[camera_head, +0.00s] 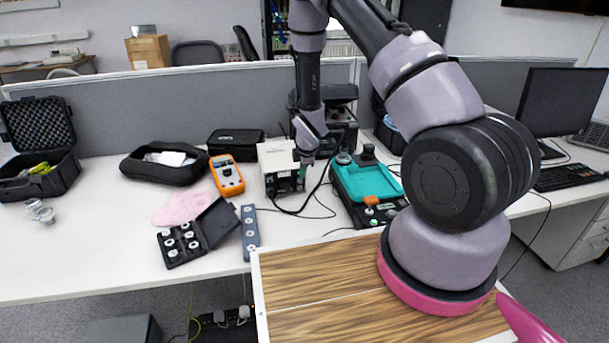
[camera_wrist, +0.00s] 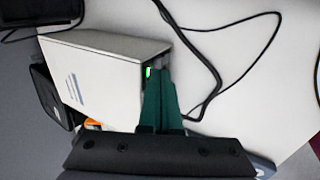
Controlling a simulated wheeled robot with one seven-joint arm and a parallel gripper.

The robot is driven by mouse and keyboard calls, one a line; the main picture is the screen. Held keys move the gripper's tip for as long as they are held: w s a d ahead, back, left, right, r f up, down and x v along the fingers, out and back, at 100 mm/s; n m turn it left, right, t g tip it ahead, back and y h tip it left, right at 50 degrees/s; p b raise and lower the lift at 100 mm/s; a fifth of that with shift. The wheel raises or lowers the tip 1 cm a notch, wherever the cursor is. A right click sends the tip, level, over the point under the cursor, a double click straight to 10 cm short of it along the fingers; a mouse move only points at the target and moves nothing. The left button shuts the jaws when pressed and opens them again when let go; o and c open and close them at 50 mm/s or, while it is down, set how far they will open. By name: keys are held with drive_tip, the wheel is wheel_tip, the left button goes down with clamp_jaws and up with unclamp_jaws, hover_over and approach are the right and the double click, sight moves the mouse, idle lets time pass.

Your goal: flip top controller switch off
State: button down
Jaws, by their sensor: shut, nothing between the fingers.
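The controller (camera_head: 277,157) is a white box with a dark front, standing on the white table left of centre in the head view. In the wrist view the controller (camera_wrist: 112,52) fills the upper left, and a small lit green spot shows on its front edge by the fingertips. My gripper (camera_head: 303,168) is at the controller's front right side in the head view. In the wrist view my gripper's green fingers (camera_wrist: 160,78) are together and empty, their tips at or very near the controller's front face. The switch itself is hidden or too small to make out.
An orange multimeter (camera_head: 227,175) lies left of the controller. A teal-topped device (camera_head: 368,182) stands to the right. Black cables (camera_head: 296,212) run across the table in front. A black case of round weights (camera_head: 183,243) and a grey-blue bar (camera_head: 249,230) lie nearer the front.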

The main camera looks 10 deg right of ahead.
drive_tip(key=shift+w, duration=0.1)
drive_tip(key=shift+w+r, duration=0.15)
drive_tip(key=shift+w, duration=0.3)
drive_tip(key=shift+w+r, duration=0.1)
drive_tip(key=shift+r, duration=0.05)
drive_tip(key=shift+r, duration=0.7)
